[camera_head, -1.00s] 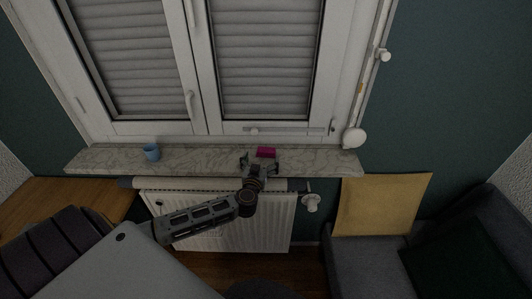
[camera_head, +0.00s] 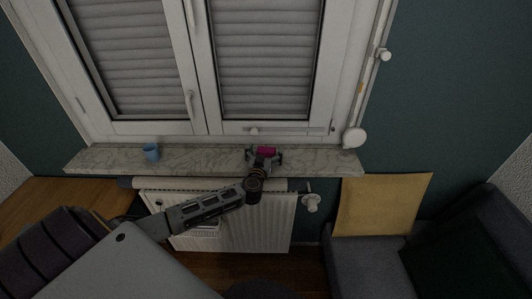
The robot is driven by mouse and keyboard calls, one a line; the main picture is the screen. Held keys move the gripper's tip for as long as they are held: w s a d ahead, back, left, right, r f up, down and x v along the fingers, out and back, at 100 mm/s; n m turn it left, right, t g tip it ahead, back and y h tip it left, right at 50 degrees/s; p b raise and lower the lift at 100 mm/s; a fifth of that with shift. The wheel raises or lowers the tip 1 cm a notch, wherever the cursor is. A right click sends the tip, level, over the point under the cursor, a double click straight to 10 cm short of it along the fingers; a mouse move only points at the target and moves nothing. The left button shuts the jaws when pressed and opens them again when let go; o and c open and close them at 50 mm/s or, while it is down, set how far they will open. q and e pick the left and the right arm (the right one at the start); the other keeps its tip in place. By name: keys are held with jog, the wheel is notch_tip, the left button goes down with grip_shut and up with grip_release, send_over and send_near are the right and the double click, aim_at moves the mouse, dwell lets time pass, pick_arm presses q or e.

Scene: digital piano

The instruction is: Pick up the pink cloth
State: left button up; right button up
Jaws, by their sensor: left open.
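The pink cloth (camera_head: 266,151) is a small folded magenta piece on the marble windowsill (camera_head: 205,160), right of the sill's middle. My left gripper (camera_head: 265,156) is open at the cloth, with one finger on each side of it. Its palm covers the front of the cloth, and I cannot tell whether the fingers touch it. My right gripper is not in view.
A blue cup (camera_head: 151,152) stands on the sill at the left. The window frame (camera_head: 290,130) rises right behind the sill. A white radiator (camera_head: 275,225) is below it. A yellow cushion (camera_head: 382,204) leans at the right on a grey sofa (camera_head: 365,262).

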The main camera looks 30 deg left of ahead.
aim_at(265, 152)
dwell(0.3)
pick_arm(q)
jog(key=c, duration=1)
jog(key=shift+r, duration=0.1)
jog(key=shift+s+d+r, duration=0.15)
jog(key=shift+s+r, duration=0.05)
jog(key=shift+r, duration=0.2)
notch_tip(265, 152, up, 6)
jog(key=shift+r+p, duration=0.25)
jog(key=shift+p, duration=0.65)
jog(key=d+v, duration=0.1)
jog(key=v, duration=0.5)
jog(key=d+f+v, duration=0.1)
jog(key=v, duration=0.5)
jog(key=w+d+v, duration=0.1)
jog(key=v, duration=0.6)
jog(key=shift+d+f+b, duration=0.2)
jog(key=shift+d+b, duration=0.1)
jog(key=shift+d, duration=0.05)
